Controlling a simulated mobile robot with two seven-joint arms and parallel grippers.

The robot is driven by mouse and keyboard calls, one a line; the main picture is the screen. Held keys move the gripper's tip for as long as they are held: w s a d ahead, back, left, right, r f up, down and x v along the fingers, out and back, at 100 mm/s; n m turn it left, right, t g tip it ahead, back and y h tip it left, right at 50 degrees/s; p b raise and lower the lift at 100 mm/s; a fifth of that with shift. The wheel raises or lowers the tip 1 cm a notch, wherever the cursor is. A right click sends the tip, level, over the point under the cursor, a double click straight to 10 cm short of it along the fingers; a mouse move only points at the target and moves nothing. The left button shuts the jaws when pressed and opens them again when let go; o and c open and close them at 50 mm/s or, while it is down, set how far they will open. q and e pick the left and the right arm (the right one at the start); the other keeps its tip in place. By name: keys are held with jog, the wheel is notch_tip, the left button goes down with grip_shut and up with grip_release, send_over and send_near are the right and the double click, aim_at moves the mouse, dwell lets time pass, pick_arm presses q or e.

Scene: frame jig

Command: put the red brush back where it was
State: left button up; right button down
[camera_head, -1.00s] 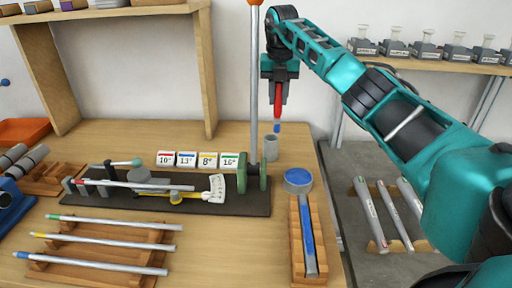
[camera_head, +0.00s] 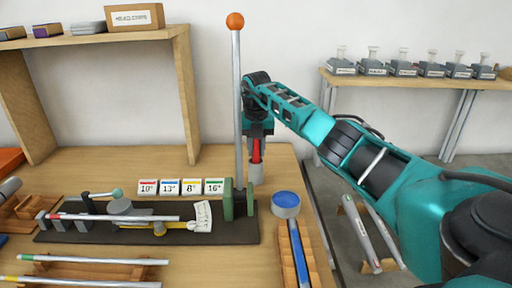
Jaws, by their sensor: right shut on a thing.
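The red brush (camera_head: 256,151) is upright in my right gripper (camera_head: 257,138), which points down and is shut on its upper part. The brush's lower end is hidden at the small grey cup (camera_head: 256,174), so it looks to be in or just behind its mouth. My left gripper is not in view.
A tall metal rod with an orange ball (camera_head: 235,20) rises just left of my gripper. The dark jig base (camera_head: 90,233) and number cards (camera_head: 181,186) lie to the left. A blue-topped round pot (camera_head: 286,204) stands to the right, near the table edge.

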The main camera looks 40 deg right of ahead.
jog(key=shift+f, duration=0.1)
jog(key=c, duration=0.9)
grip_release()
jog(key=shift+c, duration=0.2)
jog(key=r, duration=0.8)
jog(key=s+a+r, duration=0.1)
jog(key=r, duration=0.3)
jog(key=shift+r, duration=0.15)
